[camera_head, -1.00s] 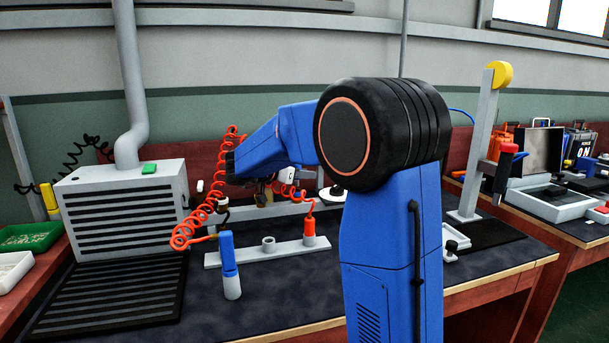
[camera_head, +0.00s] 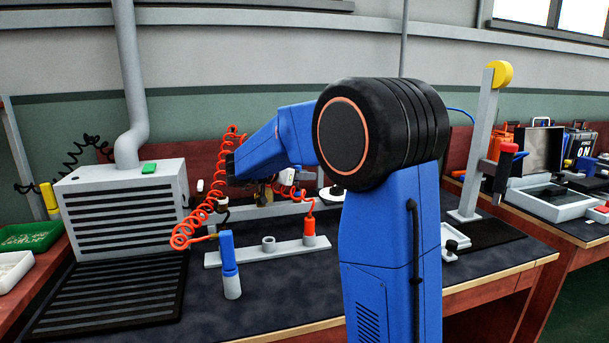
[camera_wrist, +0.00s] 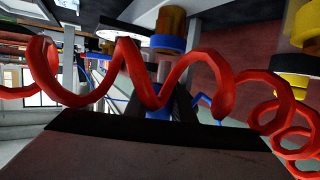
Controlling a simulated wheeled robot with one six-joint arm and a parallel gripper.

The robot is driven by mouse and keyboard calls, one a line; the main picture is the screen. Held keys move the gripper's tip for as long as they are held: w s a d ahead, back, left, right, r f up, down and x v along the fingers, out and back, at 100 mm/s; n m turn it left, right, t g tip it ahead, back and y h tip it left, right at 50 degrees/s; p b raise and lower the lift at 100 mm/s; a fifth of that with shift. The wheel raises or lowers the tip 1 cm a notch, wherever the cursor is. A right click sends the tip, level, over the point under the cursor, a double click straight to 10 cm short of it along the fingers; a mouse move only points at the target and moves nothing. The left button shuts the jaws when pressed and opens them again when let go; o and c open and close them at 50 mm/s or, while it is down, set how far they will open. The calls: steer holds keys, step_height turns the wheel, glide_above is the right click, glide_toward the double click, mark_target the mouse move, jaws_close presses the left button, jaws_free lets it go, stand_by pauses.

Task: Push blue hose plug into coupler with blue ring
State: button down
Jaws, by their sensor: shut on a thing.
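In the wrist view, the dark fingers of my gripper (camera_wrist: 160,108) are shut on the blue hose plug (camera_wrist: 158,115), mostly hidden behind a red coiled hose. Its grey metal nose points at the coupler with the blue ring (camera_wrist: 167,43), which has a brass body. The nose and ring look roughly in line; whether they touch I cannot tell. In the head view, my gripper (camera_head: 262,186) is at the back of the bench, largely hidden by my arm, so plug and coupler cannot be made out there.
Red coiled hose (camera_head: 190,228) hangs around my gripper. A blue upright handle (camera_head: 228,250) stands in front. A slotted grey box (camera_head: 125,205) is left.

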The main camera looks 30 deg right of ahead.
steer(key=shift+f, duration=1.7)
steer(key=c, duration=1.4)
jaws_free()
steer(key=shift+c, duration=0.2)
steer(key=v, duration=1.7)
steer(key=shift+a+r, duration=0.15)
steer(key=shift+r, duration=0.05)
steer(key=shift+a, duration=0.15)
